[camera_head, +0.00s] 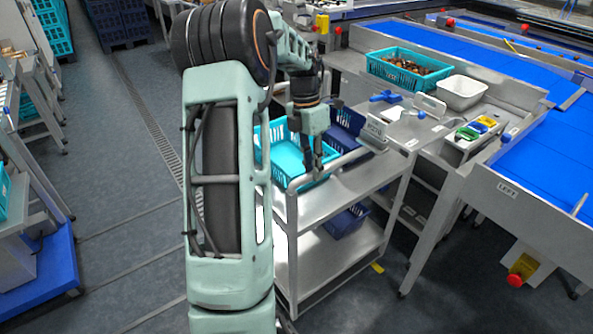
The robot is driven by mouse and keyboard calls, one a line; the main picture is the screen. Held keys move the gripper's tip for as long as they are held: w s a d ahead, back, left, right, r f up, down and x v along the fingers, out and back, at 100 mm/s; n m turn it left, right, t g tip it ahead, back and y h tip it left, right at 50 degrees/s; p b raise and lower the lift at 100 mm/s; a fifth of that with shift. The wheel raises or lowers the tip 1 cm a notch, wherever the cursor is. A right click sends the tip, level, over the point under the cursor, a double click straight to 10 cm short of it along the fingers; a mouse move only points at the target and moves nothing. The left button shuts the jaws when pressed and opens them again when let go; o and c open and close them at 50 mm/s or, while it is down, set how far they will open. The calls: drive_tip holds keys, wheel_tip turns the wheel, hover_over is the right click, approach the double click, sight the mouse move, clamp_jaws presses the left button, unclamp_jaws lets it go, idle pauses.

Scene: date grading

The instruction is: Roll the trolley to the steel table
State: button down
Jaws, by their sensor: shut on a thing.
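The trolley (322,205) is a grey metal cart with shelves, standing in the middle of the view. A raised handle bar (343,161) runs along its near side. My gripper (317,168) points down at this bar and is shut on it. My arm hides the trolley's left part. A turquoise crate (291,155) and a dark blue crate (346,138) sit on its top. The steel table (424,130) stands just right of and behind the trolley. I cannot tell whether the two touch.
On the steel table are a turquoise crate of dates (400,77), a white tub (462,93) and small coloured items. A blue conveyor (545,160) with a red stop button (520,270) lies at right. Grey floor (135,215) is clear at left.

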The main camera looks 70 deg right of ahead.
drive_tip(key=shift+s+d+r, duration=0.1)
drive_tip(key=shift+s+d, duration=0.35)
drive_tip(key=shift+d, duration=0.25)
drive_tip(key=c, duration=1.8)
unclamp_jaws()
drive_tip(key=shift+s, duration=0.1)
drive_tip(key=r, duration=0.4)
drive_tip(key=w+d+r, duration=0.1)
drive_tip(key=r, duration=0.2)
drive_tip(key=w+r, duration=0.1)
drive_tip(key=r, duration=0.3)
drive_tip(key=shift+d+r, duration=0.15)
drive_tip(key=shift+r, duration=0.2)
drive_tip(key=shift+w, duration=0.1)
